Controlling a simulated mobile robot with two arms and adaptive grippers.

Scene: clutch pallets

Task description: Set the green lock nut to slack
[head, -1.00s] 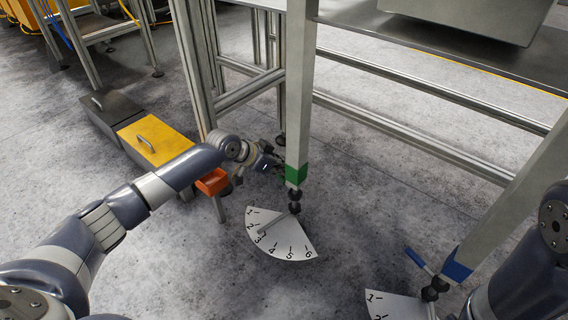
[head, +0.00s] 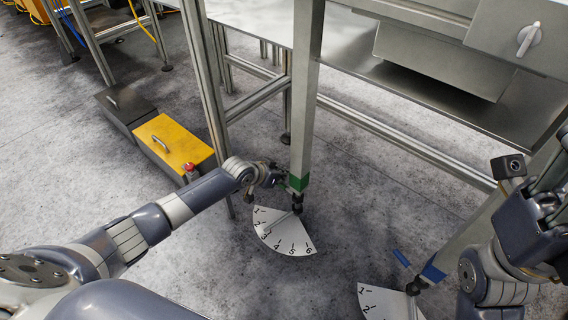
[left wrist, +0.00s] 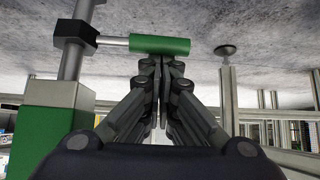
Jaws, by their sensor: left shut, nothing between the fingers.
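The table leg with the green band (head: 298,184) stands at the centre of the head view. The dark lock nut (head: 297,198) sits just under the band. In the left wrist view the nut (left wrist: 76,32) carries a silver lever ending in a green handle (left wrist: 160,45). A white numbered dial (head: 286,236) lies at the foot. My left gripper (left wrist: 162,62) is shut and empty, its tips close to the green handle; contact cannot be told. It also shows beside the leg in the head view (head: 281,178). My right gripper (head: 545,205) is at the right, its fingers unclear.
A second leg with a blue band (head: 433,272), a blue handle (head: 401,258) and another dial (head: 385,303) is at lower right. A yellow box (head: 173,140) and a dark box (head: 122,106) stand at left. The metal table (head: 420,65) spans above. Floor between the legs is clear.

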